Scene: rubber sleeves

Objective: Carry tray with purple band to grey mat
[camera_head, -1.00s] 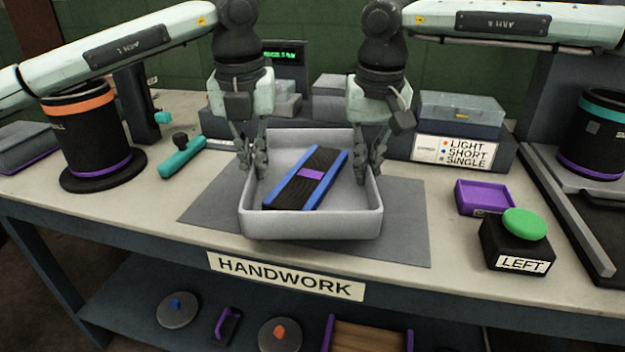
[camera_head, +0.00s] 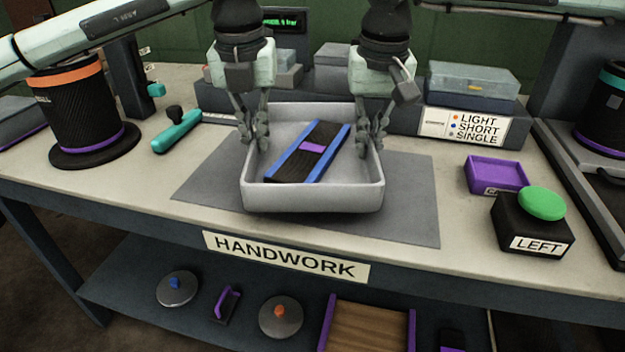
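A pale grey tray (camera_head: 312,199) is over the grey mat (camera_head: 412,215) on the workbench. In it lies a black slab with blue long edges and a purple band (camera_head: 312,146), set at a slant. My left gripper (camera_head: 256,138) is at the tray's left wall and my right gripper (camera_head: 372,135) is at its right wall; both appear shut on these walls. The fingertips are partly hidden by the walls. I cannot tell whether the tray rests on the mat or hangs just above it.
A purple bin (camera_head: 495,176) and a green button on a black box marked LEFT (camera_head: 541,205) stand to the right. A teal-handled tool (camera_head: 176,132) and a black drum (camera_head: 78,115) stand to the left. Boxes line the back. The mat is bare around the tray.

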